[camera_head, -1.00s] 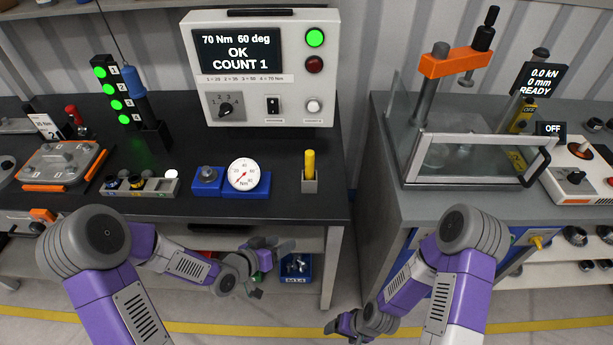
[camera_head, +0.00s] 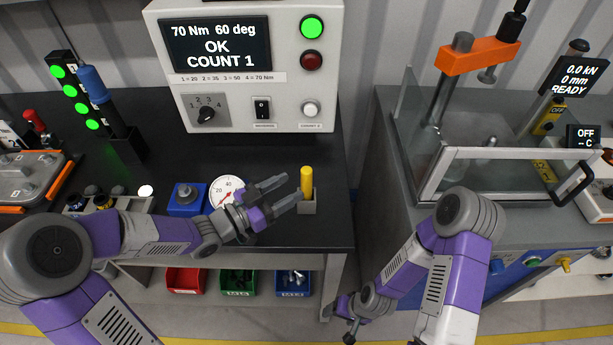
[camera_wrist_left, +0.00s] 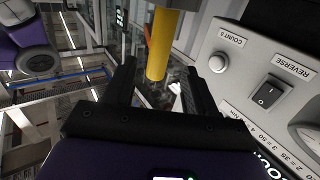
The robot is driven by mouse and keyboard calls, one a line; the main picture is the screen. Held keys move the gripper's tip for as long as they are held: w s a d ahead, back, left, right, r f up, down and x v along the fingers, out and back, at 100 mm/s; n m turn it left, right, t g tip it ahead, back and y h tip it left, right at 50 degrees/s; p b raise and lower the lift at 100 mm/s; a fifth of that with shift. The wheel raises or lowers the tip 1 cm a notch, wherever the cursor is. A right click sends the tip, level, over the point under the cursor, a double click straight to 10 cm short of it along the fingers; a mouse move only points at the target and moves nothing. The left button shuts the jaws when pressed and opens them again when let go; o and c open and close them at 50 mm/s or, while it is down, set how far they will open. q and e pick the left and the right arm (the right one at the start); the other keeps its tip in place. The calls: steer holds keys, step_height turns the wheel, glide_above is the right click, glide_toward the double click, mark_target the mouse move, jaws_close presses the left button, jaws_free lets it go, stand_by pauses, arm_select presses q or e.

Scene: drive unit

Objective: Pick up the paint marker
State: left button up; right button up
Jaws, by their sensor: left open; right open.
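The yellow paint marker (camera_head: 307,181) stands upright in a small grey holder (camera_head: 307,206) near the right front edge of the black bench. My left gripper (camera_head: 291,190) is open and reaches over the bench from the left, its fingertips just left of the marker. In the left wrist view the marker (camera_wrist_left: 159,45) shows ahead, between the directions of the two open fingers (camera_wrist_left: 160,85). I cannot tell whether it is inside the jaws. My right gripper (camera_head: 341,315) is low in front of the gap between the benches, open and empty.
The torque controller box (camera_head: 250,65) stands at the back. A press with a clear guard (camera_head: 510,165) is on the right bench. Coloured bins (camera_head: 237,282) sit below the bench.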

mark_target(302, 181)
arm_select(q)
steer(key=shift+w+d+r, duration=0.1)
steer(key=shift+w+d, duration=0.1)
steer(key=shift+d, duration=0.65)
steer(key=b+x, duration=0.1)
steer(key=x, duration=0.3)
steer(key=shift+w, duration=0.25)
steer(key=shift+r, duration=0.1)
arm_select(e)
steer(key=shift+s+f, duration=0.3)
steer(key=shift+f, duration=0.5)
arm_select(q)
steer(key=shift+c, duration=0.3)
steer(key=c, duration=0.8)
step_height(302, 181, up, 11)
steer(key=p, duration=0.4)
steer(key=shift+f, duration=0.2)
steer(key=shift+c, duration=0.2)
arm_select(e)
step_height(302, 181, up, 4)
steer(key=shift+r, duration=0.2)
arm_select(q)
steer(key=shift+f, duration=0.15)
